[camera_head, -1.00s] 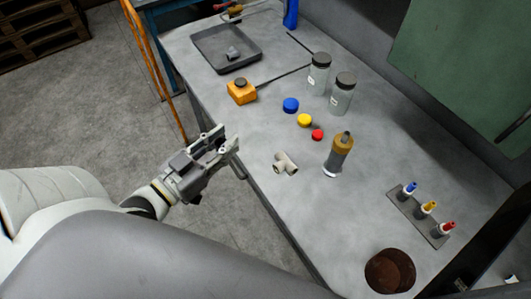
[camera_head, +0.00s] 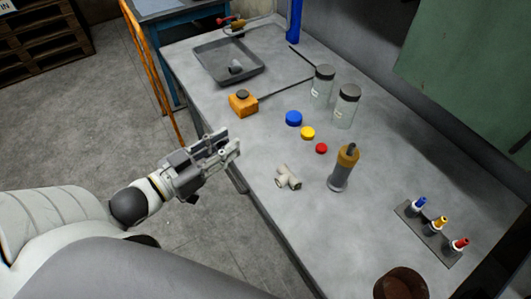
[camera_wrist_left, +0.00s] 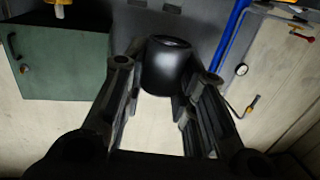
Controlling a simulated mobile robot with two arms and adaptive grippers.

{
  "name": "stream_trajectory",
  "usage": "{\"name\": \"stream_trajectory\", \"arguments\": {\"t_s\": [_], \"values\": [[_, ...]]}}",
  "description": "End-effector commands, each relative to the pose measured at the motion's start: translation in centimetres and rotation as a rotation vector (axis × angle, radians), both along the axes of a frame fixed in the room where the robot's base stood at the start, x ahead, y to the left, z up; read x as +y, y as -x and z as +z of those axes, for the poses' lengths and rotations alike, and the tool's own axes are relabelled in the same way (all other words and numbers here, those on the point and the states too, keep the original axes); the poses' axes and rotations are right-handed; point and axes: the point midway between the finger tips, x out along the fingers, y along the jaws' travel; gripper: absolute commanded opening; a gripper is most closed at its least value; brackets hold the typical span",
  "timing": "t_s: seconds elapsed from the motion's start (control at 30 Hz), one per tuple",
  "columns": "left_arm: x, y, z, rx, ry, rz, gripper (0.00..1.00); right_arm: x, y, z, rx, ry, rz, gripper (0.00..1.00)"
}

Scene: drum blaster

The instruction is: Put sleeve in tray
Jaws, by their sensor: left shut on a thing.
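My left gripper (camera_head: 226,149) is over the front edge of the workbench in the head view, left of the pipe tee. In the left wrist view a dark, smooth cylinder, the sleeve (camera_wrist_left: 167,66), sits between the two fingers of the same gripper (camera_wrist_left: 157,85), which are shut on it. In the head view the sleeve is hard to make out among the fingers. The grey tray (camera_head: 208,78) lies at the far end of the bench, beyond the gripper. A small grey fitting (camera_head: 236,67) lies in it. My right gripper is not in view.
An orange block (camera_head: 243,105) stands near the tray. A pipe tee (camera_head: 288,177), blue, yellow and red caps (camera_head: 307,133), two jars (camera_head: 334,96) and an orange-topped bottle (camera_head: 343,168) stand on the workbench (camera_head: 265,150). A rusty can (camera_head: 400,284) is at the near end.

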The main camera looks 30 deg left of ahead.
Motion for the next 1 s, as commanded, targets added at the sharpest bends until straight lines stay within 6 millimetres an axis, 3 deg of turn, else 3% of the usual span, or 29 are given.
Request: {"name": "stream_trajectory", "arguments": {"t_s": [0.43, 0.6, 0.87, 1.0], "values": [[-2.9, -7.0, -3.2, -0.005, 0.002, 0.001, 0.0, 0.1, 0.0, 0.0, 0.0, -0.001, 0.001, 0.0], [-3.8, -9.1, -6.4, -0.002, 0.003, 0.002, 0.0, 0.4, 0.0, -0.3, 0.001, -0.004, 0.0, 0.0], [-4.4, -10.5, -8.3, -0.002, 0.002, 0.001, 0.0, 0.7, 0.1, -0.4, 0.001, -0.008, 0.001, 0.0], [-4.7, -11.1, -10.5, 0.002, 0.0, 0.0, 0.0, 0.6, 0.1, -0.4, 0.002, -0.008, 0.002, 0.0]]}}
